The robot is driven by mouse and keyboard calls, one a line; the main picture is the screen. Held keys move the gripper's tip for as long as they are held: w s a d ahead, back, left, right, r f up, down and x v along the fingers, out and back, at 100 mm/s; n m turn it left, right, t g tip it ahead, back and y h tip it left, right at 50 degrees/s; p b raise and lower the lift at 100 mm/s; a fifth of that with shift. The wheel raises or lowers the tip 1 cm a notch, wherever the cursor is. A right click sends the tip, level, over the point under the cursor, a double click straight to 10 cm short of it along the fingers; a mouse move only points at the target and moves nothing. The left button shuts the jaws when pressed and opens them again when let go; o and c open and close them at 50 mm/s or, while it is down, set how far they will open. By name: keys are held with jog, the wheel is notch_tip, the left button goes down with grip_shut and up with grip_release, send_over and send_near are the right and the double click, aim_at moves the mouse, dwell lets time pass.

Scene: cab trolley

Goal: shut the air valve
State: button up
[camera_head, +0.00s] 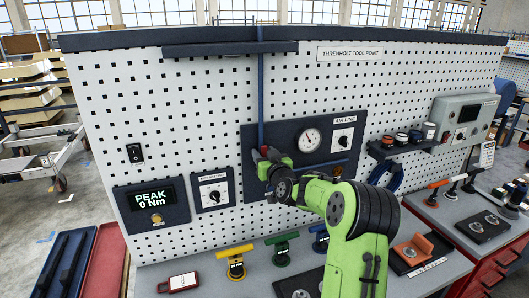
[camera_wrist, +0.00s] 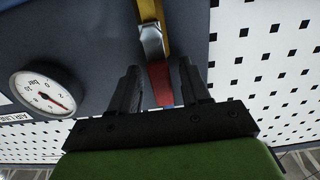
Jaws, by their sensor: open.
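The air valve shows in the wrist view as a red handle (camera_wrist: 160,82) with a silver piece and a yellow-brass part above it. My gripper (camera_wrist: 158,78) is open, with one dark finger on each side of the red handle. A gap shows beside the handle; whether either finger touches it I cannot tell. In the head view my gripper (camera_head: 265,162) is at the left part of the dark air-line panel (camera_head: 275,133), below the blue vertical pipe (camera_head: 261,90), and hides most of the valve.
A smaller dial panel (camera_head: 213,193) is to the left. Yellow (camera_head: 235,262) and green (camera_head: 282,250) tools stand on the bench below. The pegboard is close behind.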

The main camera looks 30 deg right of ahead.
jog(key=shift+s, duration=0.1)
jog(key=shift+c, duration=0.2)
grip_shut()
jog(key=d+f+m+b, duration=0.2)
jog(key=m, duration=0.7)
jog(key=s+d+f+m+b, duration=0.1)
jog(key=d+f+m+b, duration=0.1)
jog(key=m, duration=0.6)
jog(key=shift+f+m+b, duration=0.3)
jog(key=shift+m+b, duration=0.1)
jog(key=shift+b, duration=0.35)
jog(key=shift+d, duration=0.1)
